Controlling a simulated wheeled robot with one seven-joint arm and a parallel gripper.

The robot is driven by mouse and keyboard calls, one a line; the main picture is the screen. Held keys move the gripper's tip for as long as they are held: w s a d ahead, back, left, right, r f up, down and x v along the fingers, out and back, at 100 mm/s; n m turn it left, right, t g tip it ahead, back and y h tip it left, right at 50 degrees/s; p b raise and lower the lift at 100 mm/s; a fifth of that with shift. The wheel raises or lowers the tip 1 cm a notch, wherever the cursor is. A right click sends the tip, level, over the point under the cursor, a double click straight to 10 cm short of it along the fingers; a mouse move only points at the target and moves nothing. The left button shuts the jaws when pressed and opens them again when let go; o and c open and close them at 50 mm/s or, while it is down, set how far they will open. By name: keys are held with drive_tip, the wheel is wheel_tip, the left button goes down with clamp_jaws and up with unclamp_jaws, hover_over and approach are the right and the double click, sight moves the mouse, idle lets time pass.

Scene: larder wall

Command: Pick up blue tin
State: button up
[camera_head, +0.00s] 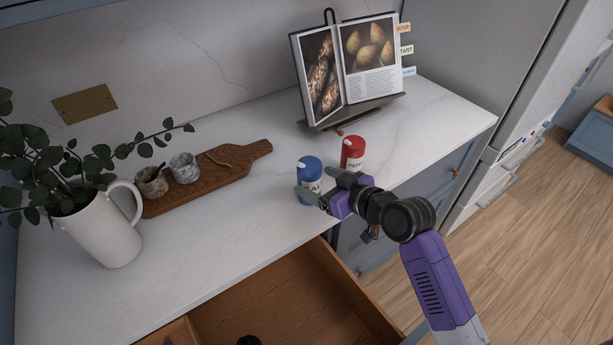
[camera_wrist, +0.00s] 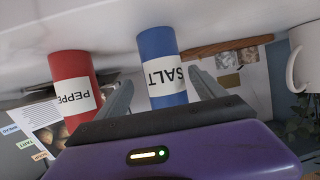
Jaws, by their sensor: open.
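The blue tin (camera_head: 309,172) stands upright on the white counter near its front edge, with a white label. In the wrist view the blue tin (camera_wrist: 158,50) appears upside down, its label reading "SALT". My gripper (camera_head: 325,190) is at the tin, its fingers open. In the wrist view the tin shows between the two fingers of my gripper (camera_wrist: 163,92), with a gap visible to each side. I cannot tell whether either finger touches it. The tin's lower right side is partly hidden by my gripper in the head view.
A red pepper tin (camera_head: 353,150) stands close to the right of the blue tin. A cookbook on a stand (camera_head: 347,75) is behind. A wooden board (camera_head: 225,168) with small cups and a white jug (camera_head: 100,230) are to the left. A drawer (camera_head: 290,290) is open below.

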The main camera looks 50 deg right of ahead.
sight(302, 177)
drive_tip(key=x, duration=0.1)
drive_tip(key=p+x, duration=0.1)
drive_tip(key=x, duration=0.3)
drive_tip(key=shift+w+a, duration=0.15)
drive_tip(key=shift+a, duration=0.15)
drive_tip(key=shift+w+d+f, duration=0.1)
drive_tip(key=shift+w+f, duration=0.25)
drive_tip(key=shift+w, duration=0.1)
clamp_jaws()
drive_tip(key=shift+r, duration=0.15)
